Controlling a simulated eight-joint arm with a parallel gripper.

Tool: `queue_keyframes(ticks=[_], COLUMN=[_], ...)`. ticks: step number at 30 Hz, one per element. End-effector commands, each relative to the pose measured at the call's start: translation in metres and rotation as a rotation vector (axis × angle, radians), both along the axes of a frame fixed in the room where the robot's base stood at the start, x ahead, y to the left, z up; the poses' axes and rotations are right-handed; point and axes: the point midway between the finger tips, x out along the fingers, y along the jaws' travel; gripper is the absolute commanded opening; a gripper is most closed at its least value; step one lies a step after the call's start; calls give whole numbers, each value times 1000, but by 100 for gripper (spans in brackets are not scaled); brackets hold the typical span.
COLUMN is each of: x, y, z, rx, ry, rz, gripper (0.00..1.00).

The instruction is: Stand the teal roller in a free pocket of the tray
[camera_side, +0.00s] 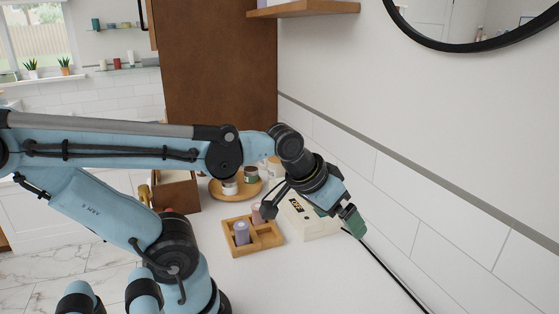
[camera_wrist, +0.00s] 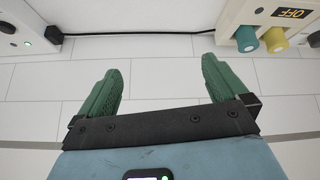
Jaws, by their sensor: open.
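A teal roller (camera_wrist: 246,39) shows at the top right of the wrist view, against the white box with an OFF display (camera_wrist: 289,12). The teal roller cannot be made out in the side view. The wooden tray (camera_side: 262,249) sits on the counter in the side view. A lavender roller (camera_side: 241,233) stands in its front left pocket and a pink roller (camera_side: 258,212) stands toward its back; its front right pocket looks empty. My gripper (camera_wrist: 162,68) is open and empty, its green fingers apart; in the side view it (camera_side: 353,222) hangs right of the white box, near the wall.
A yellow roller (camera_wrist: 275,40) is beside the teal one. The white box (camera_side: 318,225) stands right of the tray. A black cable (camera_side: 392,272) runs along the wall side. A round wooden tray with jars (camera_side: 229,187) stands behind. The front counter is clear.

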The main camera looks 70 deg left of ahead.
Motion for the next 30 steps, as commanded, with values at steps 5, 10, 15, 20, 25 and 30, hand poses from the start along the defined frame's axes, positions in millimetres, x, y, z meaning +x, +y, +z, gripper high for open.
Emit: queue_keyframes(ticks=[5, 10, 15, 20, 25, 30], x=[-5, -5, -5, -3, 10, 33], y=[-15, -16, -15, -13, 4, 39], z=[-13, -14, -14, -12, 2, 19], rx=[72, 80, 80, 77, 52, 0], ry=[-22, -25, -24, -17, 53, 176], rz=[-157, -172, -170, -159, -77, 73], gripper=[86, 69, 69, 69, 69, 69])
